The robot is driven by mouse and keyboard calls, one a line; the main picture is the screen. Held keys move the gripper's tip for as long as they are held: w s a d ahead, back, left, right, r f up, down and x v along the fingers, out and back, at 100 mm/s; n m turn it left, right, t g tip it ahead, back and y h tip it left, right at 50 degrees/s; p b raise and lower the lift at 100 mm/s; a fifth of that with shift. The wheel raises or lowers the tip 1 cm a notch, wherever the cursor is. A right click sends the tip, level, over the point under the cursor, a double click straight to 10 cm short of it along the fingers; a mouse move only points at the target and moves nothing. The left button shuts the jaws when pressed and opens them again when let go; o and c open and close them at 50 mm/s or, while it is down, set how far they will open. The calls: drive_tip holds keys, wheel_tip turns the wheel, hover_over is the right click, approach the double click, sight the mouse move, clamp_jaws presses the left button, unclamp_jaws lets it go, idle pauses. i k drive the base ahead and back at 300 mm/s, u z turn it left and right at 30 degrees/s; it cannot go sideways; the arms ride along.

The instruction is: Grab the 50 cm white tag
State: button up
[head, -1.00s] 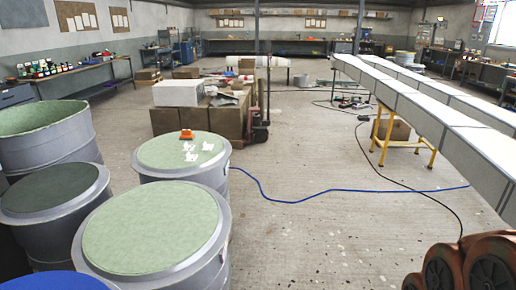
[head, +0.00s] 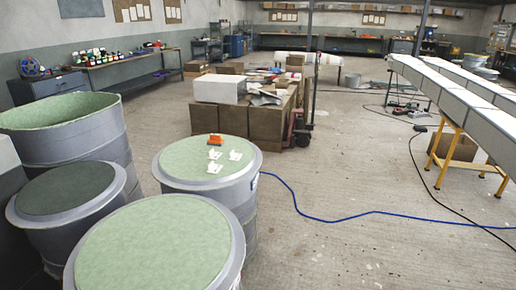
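Several small white tags lie on the green top of a grey drum (head: 182,169) left of the middle. One white tag (head: 215,155) is at the back, one white tag (head: 235,155) is to the right, and one white tag (head: 214,168) is nearest. Any size marking on them is too small to read. An orange object (head: 216,140) sits just behind them on the same top. My gripper is not in view.
Other drums stand close by: a green-topped drum (head: 150,245) in front, a dark-topped drum (head: 65,190) and an open drum (head: 60,112) at left. Cardboard boxes (head: 265,122) stand behind. A blue cable (head: 330,219) crosses the open floor at right. Long white moulds (head: 450,90) rest on yellow trestles.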

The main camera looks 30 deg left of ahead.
sight(234, 157)
drive_tip(key=u, duration=0.1)
drive_tip(key=i, duration=1.75)
drive_tip(key=u, duration=1)
drive_tip(key=i, duration=0.9)
drive_tip(key=u, duration=1.5)
drive_tip(key=i, duration=0.5)
drive_tip(key=u, duration=0.45)
